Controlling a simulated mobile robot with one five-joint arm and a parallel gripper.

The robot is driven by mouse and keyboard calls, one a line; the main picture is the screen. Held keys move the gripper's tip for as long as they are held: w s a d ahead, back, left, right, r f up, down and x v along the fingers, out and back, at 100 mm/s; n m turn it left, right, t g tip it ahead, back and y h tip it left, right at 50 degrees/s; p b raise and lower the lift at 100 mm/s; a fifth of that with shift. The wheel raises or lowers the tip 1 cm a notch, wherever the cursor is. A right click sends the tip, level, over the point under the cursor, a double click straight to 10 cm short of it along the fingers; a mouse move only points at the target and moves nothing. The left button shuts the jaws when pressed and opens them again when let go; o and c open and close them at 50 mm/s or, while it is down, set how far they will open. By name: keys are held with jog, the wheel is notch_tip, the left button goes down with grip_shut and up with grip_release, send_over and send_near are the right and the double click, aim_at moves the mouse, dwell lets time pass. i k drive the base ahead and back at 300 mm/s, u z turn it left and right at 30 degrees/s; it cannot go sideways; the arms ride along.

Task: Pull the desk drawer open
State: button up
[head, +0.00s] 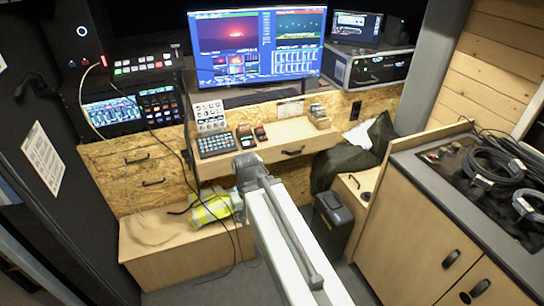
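The desk (283,132) is a light wood top below the monitors. Its drawer front (315,143) runs under the top and carries a dark bar handle (292,151). I see no open gap above the drawer front, so it looks shut. My grey and white arm reaches up from the bottom centre. Its end, my gripper (244,160), is left of the handle, in front of the left part of the drawer front. It looks apart from the handle. The fingers are too small and foreshortened to tell whether they are open or shut.
A keypad (216,144) and small devices stand on the desk. A yellow vest (211,208) lies on the low wooden bench (180,248). A dark bin (332,222) stands right of my arm. A counter (430,175) with coiled cables (495,165) bounds the right side.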

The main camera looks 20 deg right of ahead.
aim_at(210, 169)
jog(key=u, duration=1.9)
jog(key=k, duration=0.8)
jog(key=z, duration=1.25)
jog(key=i, duration=1)
jog(key=u, duration=0.1)
